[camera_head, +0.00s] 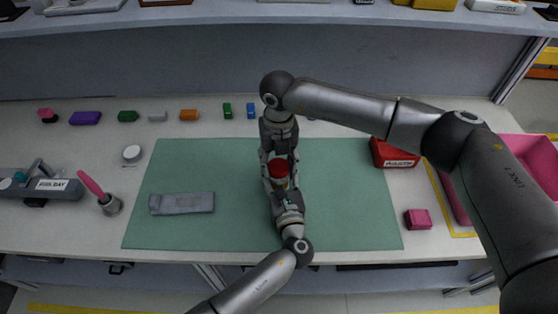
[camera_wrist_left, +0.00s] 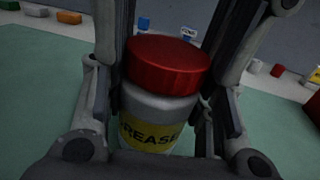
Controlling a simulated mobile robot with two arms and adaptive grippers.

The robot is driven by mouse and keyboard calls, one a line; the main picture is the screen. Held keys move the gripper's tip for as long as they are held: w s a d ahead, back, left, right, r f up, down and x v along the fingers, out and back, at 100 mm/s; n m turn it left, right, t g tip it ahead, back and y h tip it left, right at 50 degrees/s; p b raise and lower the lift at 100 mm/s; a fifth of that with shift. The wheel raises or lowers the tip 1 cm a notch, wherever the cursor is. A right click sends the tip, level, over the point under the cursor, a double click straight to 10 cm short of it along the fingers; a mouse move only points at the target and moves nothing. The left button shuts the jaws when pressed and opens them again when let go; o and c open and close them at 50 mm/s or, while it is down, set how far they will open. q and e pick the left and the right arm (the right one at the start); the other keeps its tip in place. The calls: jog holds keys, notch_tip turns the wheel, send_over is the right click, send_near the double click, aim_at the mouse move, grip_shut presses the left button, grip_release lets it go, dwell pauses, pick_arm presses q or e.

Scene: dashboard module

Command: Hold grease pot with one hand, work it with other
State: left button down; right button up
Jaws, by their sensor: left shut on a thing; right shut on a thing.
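The grease pot has a red lid (camera_head: 279,168) and stands out between my two grippers over the green mat (camera_head: 345,215) in the head view. In the left wrist view it has a red ribbed lid (camera_wrist_left: 168,64), a pale grey body (camera_wrist_left: 155,104) and a yellow label reading "GREASE" (camera_wrist_left: 150,134). My left gripper (camera_head: 281,186) comes from the near side and is shut around the pot's body. My right gripper (camera_head: 279,158) comes from the far side, its fingers at the lid, shut on the pot. The lid sits on the body; whether it is loosened I cannot tell.
A grey flat piece (camera_head: 182,203) lies on the mat's left. A pink-handled brush in a cup (camera_head: 109,204) stands left of the mat. A red box (camera_head: 392,154), a pink block (camera_head: 418,219) and a pink bin (camera_head: 530,155) are at right. Several small coloured blocks line the back.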

jog(key=o, duration=1.1)
jog(key=shift+s+d+f, duration=0.1)
jog(key=shift+s+f, duration=0.05)
jog(key=shift+f, duration=0.4)
jog(key=shift+r, duration=0.15)
jog(key=shift+r, duration=2.35)
pick_arm(q)
jog(key=c, duration=0.6)
grip_release()
jog(key=shift+w, duration=0.1)
jog(key=shift+o, duration=0.2)
